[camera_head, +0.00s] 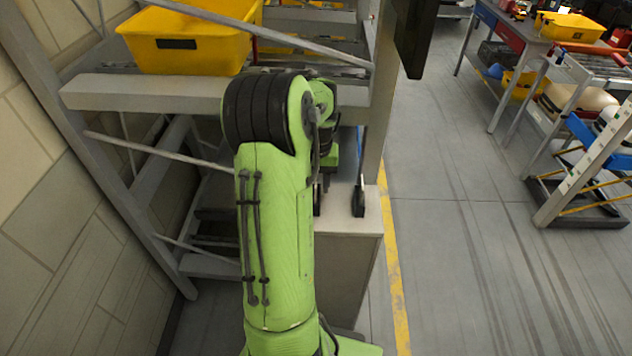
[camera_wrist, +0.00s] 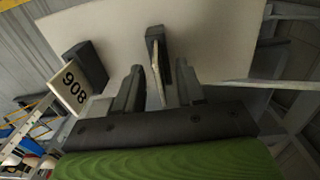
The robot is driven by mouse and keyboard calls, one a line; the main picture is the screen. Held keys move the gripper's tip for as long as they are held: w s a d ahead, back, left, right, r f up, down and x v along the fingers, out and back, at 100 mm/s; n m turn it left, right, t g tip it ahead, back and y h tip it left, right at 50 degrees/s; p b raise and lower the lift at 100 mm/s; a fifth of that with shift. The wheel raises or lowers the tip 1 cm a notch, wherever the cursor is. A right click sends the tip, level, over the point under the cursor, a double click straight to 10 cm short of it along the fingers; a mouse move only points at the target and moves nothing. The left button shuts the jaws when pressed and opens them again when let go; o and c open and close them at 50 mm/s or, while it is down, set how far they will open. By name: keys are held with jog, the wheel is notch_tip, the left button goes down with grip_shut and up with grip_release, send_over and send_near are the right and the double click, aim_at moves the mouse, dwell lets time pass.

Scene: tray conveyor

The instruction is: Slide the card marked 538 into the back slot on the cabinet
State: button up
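The cabinet (camera_head: 345,262) is pale, with a flat top, and stands beyond my arm; its top (camera_wrist: 215,45) fills the upper wrist view. In the wrist view my gripper (camera_wrist: 158,85) has its two dark fingers apart around a thin card (camera_wrist: 157,82), seen edge-on. Gaps show between card and fingers. The card's far end meets a dark slot block (camera_wrist: 155,38). Its number is hidden, so I cannot tell whether it is 538. My arm hides the gripper in the head view.
A grey rack (camera_head: 130,92) with a yellow bin (camera_head: 190,45) stands behind and left of my arm. A rack post rises close to the cabinet. The floor (camera_head: 460,240) to the right is open, with a yellow line beside the cabinet. Workbenches stand farther right.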

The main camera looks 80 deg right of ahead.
notch_tip(320, 180, up, 16)
jog(key=p, duration=0.3)
jog(key=shift+f, duration=0.15)
dwell(0.4)
